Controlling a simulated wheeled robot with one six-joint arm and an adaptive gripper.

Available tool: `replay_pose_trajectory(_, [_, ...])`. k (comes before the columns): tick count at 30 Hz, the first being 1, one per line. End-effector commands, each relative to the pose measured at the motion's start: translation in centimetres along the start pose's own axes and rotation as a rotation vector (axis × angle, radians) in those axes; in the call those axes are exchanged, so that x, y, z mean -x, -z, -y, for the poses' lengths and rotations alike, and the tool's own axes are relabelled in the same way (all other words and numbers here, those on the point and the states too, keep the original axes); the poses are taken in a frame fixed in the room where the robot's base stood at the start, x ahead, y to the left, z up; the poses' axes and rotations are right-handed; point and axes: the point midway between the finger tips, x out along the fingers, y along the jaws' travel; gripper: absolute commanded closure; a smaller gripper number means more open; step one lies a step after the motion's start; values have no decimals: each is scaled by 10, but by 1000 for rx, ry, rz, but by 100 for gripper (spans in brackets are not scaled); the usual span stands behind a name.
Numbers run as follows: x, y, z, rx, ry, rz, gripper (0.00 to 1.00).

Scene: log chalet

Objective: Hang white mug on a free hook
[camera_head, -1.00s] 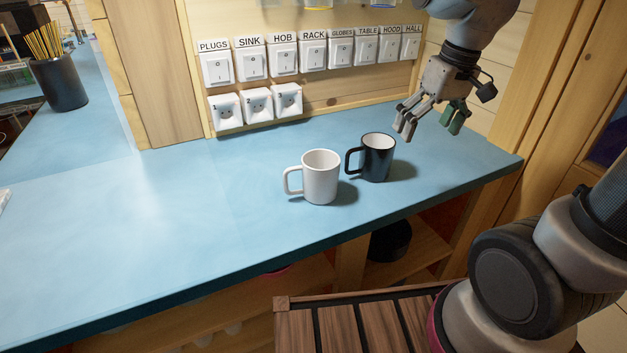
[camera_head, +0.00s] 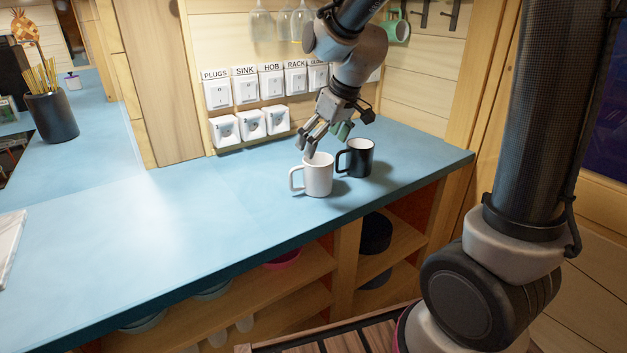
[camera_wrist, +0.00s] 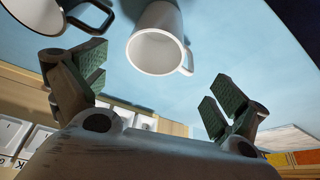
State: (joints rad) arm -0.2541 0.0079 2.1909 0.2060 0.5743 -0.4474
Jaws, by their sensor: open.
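The white mug (camera_head: 320,180) stands upright on the blue counter, its handle to the left. In the wrist view the white mug (camera_wrist: 158,22) is at top middle, its open mouth facing the camera and its handle on the right. My gripper (camera_head: 325,140) is open and empty, just above and behind the white mug's rim. In the wrist view its padded fingers (camera_wrist: 157,80) are spread wide below the mug, with nothing between them. Dark wall hooks (camera_head: 450,16) show at top right. A green mug (camera_head: 402,30) hangs beside them.
A black mug (camera_head: 361,160) stands close behind and right of the white mug, close to my gripper. Glasses (camera_head: 283,25) hang above the labelled switches (camera_head: 245,88) on the wall. A pot of sticks (camera_head: 50,112) stands far left.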

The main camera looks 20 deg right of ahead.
Motion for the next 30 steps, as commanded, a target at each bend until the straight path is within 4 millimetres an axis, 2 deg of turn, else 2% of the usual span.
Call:
replay_pose_trajectory(12, [-59, -6, -4, -2, 0, 3, 3])
replay_pose_trajectory(21, [-66, -5, -4, -2, -1, 1, 3])
replay_pose_trajectory(22, [-66, -6, -4, -2, 0, 1, 4])
replay_pose_trajectory(30, [-66, -6, -4, -2, 0, 3, 51])
